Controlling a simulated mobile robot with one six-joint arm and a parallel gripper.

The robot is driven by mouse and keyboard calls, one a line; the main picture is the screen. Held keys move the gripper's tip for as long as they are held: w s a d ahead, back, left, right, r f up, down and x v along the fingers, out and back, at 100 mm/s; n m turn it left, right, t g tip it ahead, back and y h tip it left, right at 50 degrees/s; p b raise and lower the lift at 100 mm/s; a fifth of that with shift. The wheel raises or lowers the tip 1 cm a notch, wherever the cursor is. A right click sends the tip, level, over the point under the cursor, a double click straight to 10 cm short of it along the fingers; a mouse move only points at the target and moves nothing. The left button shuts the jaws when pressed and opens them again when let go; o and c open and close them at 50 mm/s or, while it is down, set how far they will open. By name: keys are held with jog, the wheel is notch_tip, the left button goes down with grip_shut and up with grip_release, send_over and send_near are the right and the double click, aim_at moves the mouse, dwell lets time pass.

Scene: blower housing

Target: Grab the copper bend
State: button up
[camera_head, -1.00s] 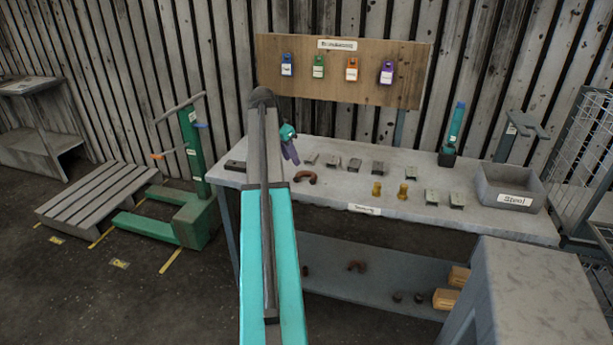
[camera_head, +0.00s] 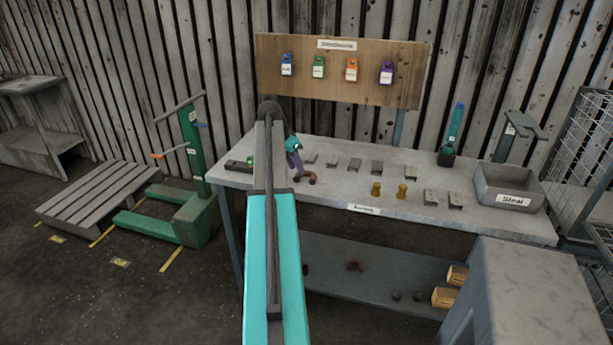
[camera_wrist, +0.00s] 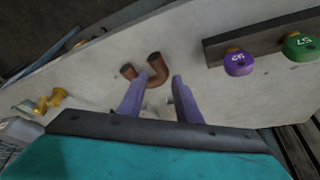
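The copper bend (camera_head: 308,178) is a brown U-shaped pipe piece lying near the left end of the grey workbench top (camera_head: 330,199). In the wrist view the bend (camera_wrist: 158,66) lies just ahead of my fingertips, partly overlapped by the left finger. My gripper (camera_wrist: 160,82) has its two purple fingers apart with nothing held between them. In the head view my gripper (camera_head: 296,168) is over the left end of the bench, beside the bend and hiding part of it. I cannot tell whether a finger touches the bend.
A dark rail (camera_wrist: 262,35) with a purple disc (camera_wrist: 238,63) and a green disc (camera_wrist: 300,46) lies close by. Brass fittings (camera_head: 402,190) and several small metal brackets (camera_head: 377,167) stand further right. A grey bin (camera_head: 508,187) is at the right end. A similar brown piece (camera_head: 355,266) lies on the lower shelf.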

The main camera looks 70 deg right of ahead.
aim_at(306, 176)
jog(key=shift+p+x, duration=0.45)
jog(key=shift+x, duration=1.4)
jog(key=shift+s, duration=0.1)
grip_shut()
